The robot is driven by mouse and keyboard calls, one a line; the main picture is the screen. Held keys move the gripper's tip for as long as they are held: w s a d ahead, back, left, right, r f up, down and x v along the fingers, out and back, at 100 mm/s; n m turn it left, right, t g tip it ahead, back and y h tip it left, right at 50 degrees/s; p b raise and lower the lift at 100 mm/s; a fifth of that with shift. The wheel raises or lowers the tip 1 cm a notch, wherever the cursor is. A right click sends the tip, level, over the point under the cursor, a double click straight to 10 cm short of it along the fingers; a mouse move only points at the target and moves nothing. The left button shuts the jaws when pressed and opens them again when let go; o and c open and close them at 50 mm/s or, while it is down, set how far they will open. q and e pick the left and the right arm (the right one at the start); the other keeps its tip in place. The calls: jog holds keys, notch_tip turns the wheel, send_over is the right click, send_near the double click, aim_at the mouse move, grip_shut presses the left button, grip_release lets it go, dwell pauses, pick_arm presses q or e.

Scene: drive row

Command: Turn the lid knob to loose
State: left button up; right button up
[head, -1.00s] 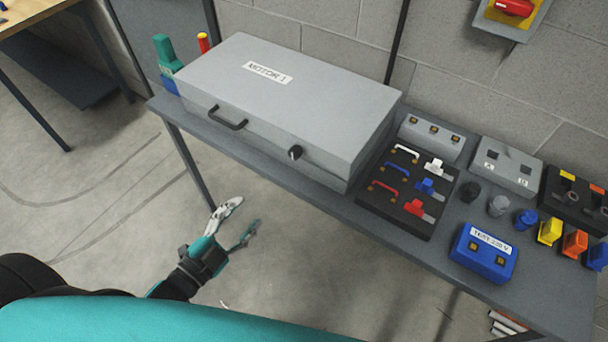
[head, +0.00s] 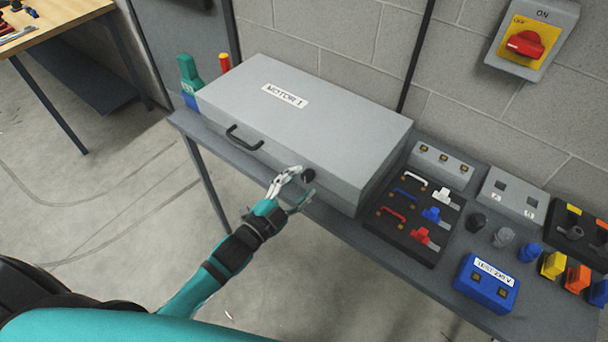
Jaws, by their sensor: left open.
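The grey box labelled MOTOR 1 (head: 330,110) stands closed on the table. Its black lid knob (head: 308,175) is on the front face, right of the black handle (head: 245,138). My left gripper (head: 302,186) is open in front of the box, with its fingertips close around or just before the knob. I cannot tell whether they touch it. The pointer direction of the knob is too small to read. My right gripper is not in view.
Right of the box are a black board (head: 398,240) with coloured handles, a blue TEST box (head: 484,283), several caps and a grey socket block (head: 512,197). A red switch (head: 524,43) is on the wall. The floor in front of the table is clear.

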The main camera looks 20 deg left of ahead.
pick_arm(q)
jog(key=shift+x, duration=1.15)
grip_shut()
